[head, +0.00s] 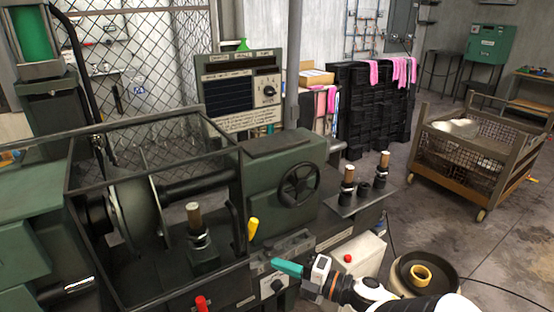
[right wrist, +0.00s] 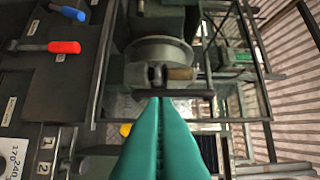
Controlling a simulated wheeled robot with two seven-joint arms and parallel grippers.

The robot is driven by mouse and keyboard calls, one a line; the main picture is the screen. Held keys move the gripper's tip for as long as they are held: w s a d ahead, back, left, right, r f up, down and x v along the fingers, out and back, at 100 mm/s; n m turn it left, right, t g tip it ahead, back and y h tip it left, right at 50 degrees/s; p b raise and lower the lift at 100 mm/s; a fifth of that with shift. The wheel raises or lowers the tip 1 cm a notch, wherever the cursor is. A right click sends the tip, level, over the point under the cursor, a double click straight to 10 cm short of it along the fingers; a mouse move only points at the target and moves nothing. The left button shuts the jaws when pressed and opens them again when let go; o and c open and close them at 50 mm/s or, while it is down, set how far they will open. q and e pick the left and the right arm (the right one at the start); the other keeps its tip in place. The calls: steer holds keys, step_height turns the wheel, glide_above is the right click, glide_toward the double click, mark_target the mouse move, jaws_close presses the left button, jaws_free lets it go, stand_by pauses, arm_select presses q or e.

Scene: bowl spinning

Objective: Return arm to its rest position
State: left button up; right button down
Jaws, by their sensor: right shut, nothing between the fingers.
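My right gripper (head: 288,268) reaches in from the lower right in the head view, in front of the green spinning machine's control front. Its teal fingers are together and empty, and they also show in the right wrist view (right wrist: 160,105), pointing up the picture toward the machine. The fingertips appear apart from the machine's handles. My white right arm (head: 375,292) runs to the bottom edge. A round metal bowl shape (head: 137,208) is mounted inside the machine's guard frame, and a rounded metal piece shows in the right wrist view (right wrist: 158,50). My left gripper is not in view.
The machine has a yellow handle (head: 253,228), a red handle (head: 201,303) and a black handwheel (head: 299,184). A white box with a red button (head: 357,262) and a round black bin (head: 440,267) stand near my right arm. A mesh cart (head: 470,165) stands farther right; floor around it is free.

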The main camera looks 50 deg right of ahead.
steer(key=s+d+f+m+g+h, duration=0.15)
steer(key=f+m, duration=0.25)
steer(key=f, duration=0.6)
steer(key=s+f+m+g+h, duration=0.2)
steer(key=f+m, duration=0.2)
steer(key=f, duration=0.6)
steer(key=s+f+m+g+h, duration=0.2)
steer(key=f+m, duration=0.2)
steer(key=f, duration=0.6)
steer(key=s+a+f+m+g+y, duration=0.1)
steer(key=s+a+f+m+g, duration=0.2)
steer(key=s+a+f, duration=0.6)
steer(key=s+a+f+m+g+y, duration=0.1)
steer(key=s+a+f+m+g, duration=0.1)
steer(key=s+a+f+g, duration=0.6)
steer(key=s+a+f, duration=0.2)
steer(key=s+f, duration=0.2)
steer(key=f, duration=0.3)
steer(key=shift+a+m, duration=0.15)
steer(key=shift+m, duration=0.25)
